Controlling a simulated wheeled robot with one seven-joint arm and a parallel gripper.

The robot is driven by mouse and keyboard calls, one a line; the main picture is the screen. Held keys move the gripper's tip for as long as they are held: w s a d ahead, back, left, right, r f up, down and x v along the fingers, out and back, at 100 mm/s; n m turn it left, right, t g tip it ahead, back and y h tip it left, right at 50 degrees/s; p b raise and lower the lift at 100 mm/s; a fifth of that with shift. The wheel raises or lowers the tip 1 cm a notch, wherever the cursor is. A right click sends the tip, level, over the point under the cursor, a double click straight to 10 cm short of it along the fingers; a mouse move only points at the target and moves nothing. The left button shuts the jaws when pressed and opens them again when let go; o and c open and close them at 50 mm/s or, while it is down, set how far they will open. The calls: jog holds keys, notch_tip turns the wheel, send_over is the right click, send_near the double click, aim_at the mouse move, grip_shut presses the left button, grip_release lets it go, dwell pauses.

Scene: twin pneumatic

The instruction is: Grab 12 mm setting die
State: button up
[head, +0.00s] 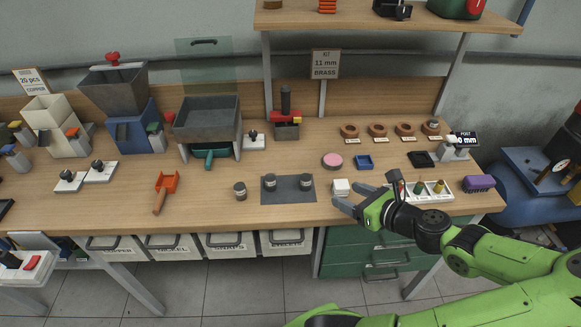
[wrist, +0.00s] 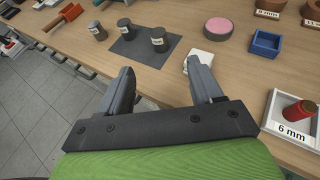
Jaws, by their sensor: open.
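Three dark grey cylinders with pale labels, which look like setting dies, stand upright near the bench's front. One die (head: 240,191) stands on bare wood left of a grey mat (head: 288,198). A left die (head: 270,183) and a right die (head: 306,183) stand on the mat. In the wrist view they are the first die (wrist: 97,31), second die (wrist: 125,27) and third die (wrist: 158,40). Another grey cylinder (head: 433,125) sits in a round wooden holder at the back right. I cannot read which is 12 mm. My gripper (head: 348,196) is open and empty, right of the mat; its jaws show in the wrist view (wrist: 160,68).
A small white block (head: 341,187) lies close to my fingertips. A pink disc (head: 332,160) and blue tray (head: 365,162) lie behind it. A white tray of coloured pegs (head: 440,192) is at right. A sign (head: 325,64) reads 11 mm brass.

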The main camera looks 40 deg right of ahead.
jog(key=b, duration=0.3)
send_near(309, 180)
jog(key=x, duration=0.3)
jog(key=shift+w+d+f, duration=0.15)
jog(key=shift+w+f, duration=0.15)
jog(key=b+x, duration=0.2)
jog(key=x, duration=0.3)
jog(key=shift+w+b, duration=0.35)
jog(key=shift+b, duration=0.05)
jog(key=shift+r, duration=0.1)
grip_shut()
